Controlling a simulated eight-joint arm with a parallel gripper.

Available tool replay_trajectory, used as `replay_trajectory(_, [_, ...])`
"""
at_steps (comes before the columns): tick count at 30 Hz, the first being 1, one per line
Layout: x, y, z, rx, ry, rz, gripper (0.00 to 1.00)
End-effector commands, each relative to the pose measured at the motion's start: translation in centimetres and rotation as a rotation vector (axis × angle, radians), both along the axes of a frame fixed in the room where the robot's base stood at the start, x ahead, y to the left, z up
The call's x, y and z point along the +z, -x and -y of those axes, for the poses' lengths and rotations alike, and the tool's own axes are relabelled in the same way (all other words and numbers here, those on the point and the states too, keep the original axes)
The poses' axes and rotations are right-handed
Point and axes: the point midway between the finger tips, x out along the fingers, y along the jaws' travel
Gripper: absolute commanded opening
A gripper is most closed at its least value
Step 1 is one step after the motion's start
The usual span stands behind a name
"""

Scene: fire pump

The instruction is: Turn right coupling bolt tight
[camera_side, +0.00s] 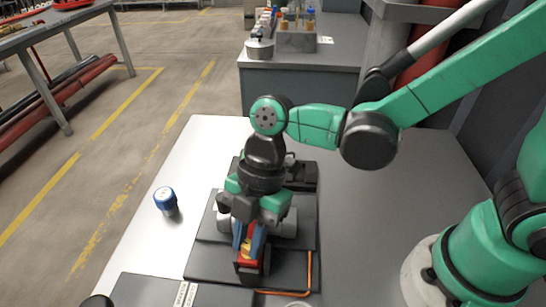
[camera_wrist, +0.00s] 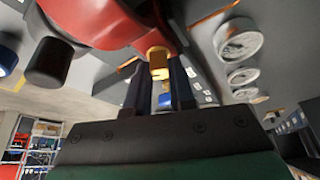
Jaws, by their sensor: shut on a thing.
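My gripper (camera_side: 249,238) points down over the pump assembly on the dark base plate (camera_side: 213,263) in the side view. In the wrist view my gripper (camera_wrist: 159,84) has its two dark fingers on either side of a brass-yellow bolt (camera_wrist: 158,62), shut on it. The bolt sits against a red pump body (camera_wrist: 105,22). A small blue part (camera_wrist: 165,100) shows lower between the fingers. Whether the bolt is fully seated cannot be told.
A blue-capped knob (camera_side: 166,201) stands on the white tabletop left of the base plate. An orange rod (camera_side: 309,271) lies along the plate's right edge. Round gauges (camera_wrist: 238,40) show in the wrist view.

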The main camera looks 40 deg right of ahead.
Motion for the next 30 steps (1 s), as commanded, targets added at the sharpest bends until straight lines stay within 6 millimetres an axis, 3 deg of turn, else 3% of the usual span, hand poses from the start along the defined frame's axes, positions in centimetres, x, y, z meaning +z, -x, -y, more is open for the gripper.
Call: replay_trajectory(30, [0.0,0.45,-0.09,-0.958,-0.001,0.003,0.0])
